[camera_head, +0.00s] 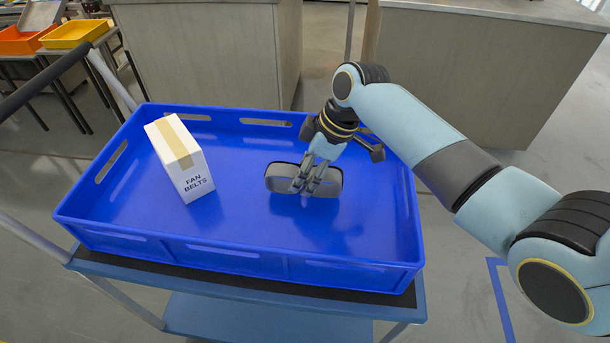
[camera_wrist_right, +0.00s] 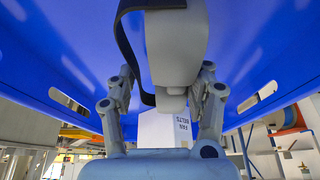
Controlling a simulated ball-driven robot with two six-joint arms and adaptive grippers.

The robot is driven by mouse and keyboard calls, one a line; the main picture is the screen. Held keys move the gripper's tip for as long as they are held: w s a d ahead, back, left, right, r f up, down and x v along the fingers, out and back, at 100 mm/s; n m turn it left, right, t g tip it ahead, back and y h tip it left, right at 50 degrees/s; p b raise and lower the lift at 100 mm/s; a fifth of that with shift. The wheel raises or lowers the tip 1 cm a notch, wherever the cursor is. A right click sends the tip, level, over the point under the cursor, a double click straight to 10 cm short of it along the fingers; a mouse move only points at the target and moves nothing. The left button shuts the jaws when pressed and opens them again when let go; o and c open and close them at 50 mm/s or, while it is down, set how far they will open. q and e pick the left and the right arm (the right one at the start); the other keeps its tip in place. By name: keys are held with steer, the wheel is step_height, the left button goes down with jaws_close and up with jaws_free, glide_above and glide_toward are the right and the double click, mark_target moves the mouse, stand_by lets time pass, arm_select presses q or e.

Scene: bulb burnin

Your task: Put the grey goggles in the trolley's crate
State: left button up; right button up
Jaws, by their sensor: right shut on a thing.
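The grey goggles (camera_head: 274,179) are inside the outline of the blue crate (camera_head: 230,258), right of its middle in the head view. My right gripper (camera_head: 306,185) comes down from above and is shut on the goggles. In the right wrist view the goggles (camera_wrist_right: 176,45), pale with a dark strap, sit between the fingers of my right gripper (camera_wrist_right: 167,82). A shadow lies on the crate floor just below the goggles. I cannot tell whether they touch the floor. The crate stands on the blue trolley (camera_head: 240,310). My left gripper is not in view.
A white box marked FAN BELTS (camera_head: 181,160) stands in the left part of the crate, apart from the goggles. The crate floor between them is clear. Counters (camera_head: 200,55) stand behind the trolley. Orange (camera_head: 22,40) and yellow (camera_head: 75,34) trays sit far left.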

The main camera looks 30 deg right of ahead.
steer(key=shift+f, duration=0.7)
steer(key=o, duration=1.1)
steer(key=shift+f, duration=0.15)
steer(key=shift+o, duration=0.2)
steer(key=p+v, duration=0.1)
steer(key=v, duration=1)
steer(key=shift+s+d+r, duration=0.15)
steer(key=shift+s+r, duration=0.05)
steer(key=shift+r, duration=0.4)
